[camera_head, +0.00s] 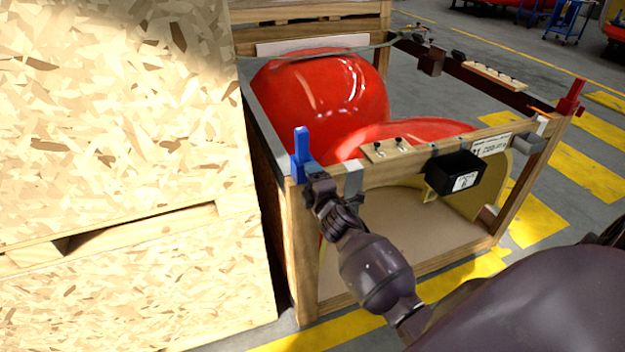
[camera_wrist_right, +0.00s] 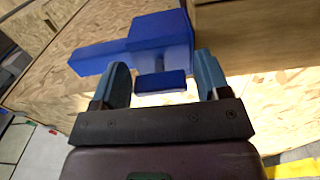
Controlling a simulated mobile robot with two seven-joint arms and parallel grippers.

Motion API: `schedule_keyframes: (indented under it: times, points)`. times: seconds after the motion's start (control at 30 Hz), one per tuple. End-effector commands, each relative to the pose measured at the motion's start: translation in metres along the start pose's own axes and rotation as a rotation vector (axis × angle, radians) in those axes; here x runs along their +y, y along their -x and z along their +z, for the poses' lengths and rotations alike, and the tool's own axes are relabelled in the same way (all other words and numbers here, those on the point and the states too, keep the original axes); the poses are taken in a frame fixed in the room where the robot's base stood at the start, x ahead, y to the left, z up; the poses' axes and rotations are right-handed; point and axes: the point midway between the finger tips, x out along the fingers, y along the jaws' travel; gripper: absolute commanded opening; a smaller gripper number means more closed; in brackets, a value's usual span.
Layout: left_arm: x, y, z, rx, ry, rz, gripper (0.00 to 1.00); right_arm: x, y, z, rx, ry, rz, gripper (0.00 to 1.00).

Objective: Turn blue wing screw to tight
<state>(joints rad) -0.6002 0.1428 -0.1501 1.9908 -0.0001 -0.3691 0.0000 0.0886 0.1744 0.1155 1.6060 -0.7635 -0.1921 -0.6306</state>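The blue wing screw (camera_head: 301,155) stands upright on the front left corner of the wooden crate (camera_head: 305,235). My right gripper (camera_head: 316,186) is at that corner, just to the right of the screw and low against it. In the right wrist view the blue wing screw (camera_wrist_right: 150,40) fills the upper middle, and its small blue wing (camera_wrist_right: 166,81) shows between the fingertips. The right gripper (camera_wrist_right: 163,78) is open, with gaps on both sides of the wing. I cannot tell how tight the screw is. My left gripper is in neither view.
Red nosecones (camera_head: 320,95) lie inside the crate. A red screw (camera_head: 571,98) stands on its right corner. A black box (camera_head: 454,172) sits on the front rail. A tall chipboard crate (camera_head: 120,130) stands close on the left. Open floor lies to the right.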

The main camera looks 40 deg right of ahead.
Motion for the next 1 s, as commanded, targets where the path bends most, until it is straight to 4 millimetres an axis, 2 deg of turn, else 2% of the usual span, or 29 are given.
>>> schedule_keyframes:
  times: [0.3, 0.47, 1.0]
  points:
    - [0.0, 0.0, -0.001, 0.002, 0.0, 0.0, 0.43, 0.001, 0.0, 0.0, 0.0, 0.002, 0.001, 0.77]
    - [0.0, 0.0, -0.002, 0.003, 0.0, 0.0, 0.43, 0.001, 0.01, 0.0, 0.0, 0.002, 0.001, 0.77]
    - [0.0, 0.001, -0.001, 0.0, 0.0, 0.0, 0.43, -0.001, 0.094, 0.0, 0.0, 0.001, 0.0, 0.77]
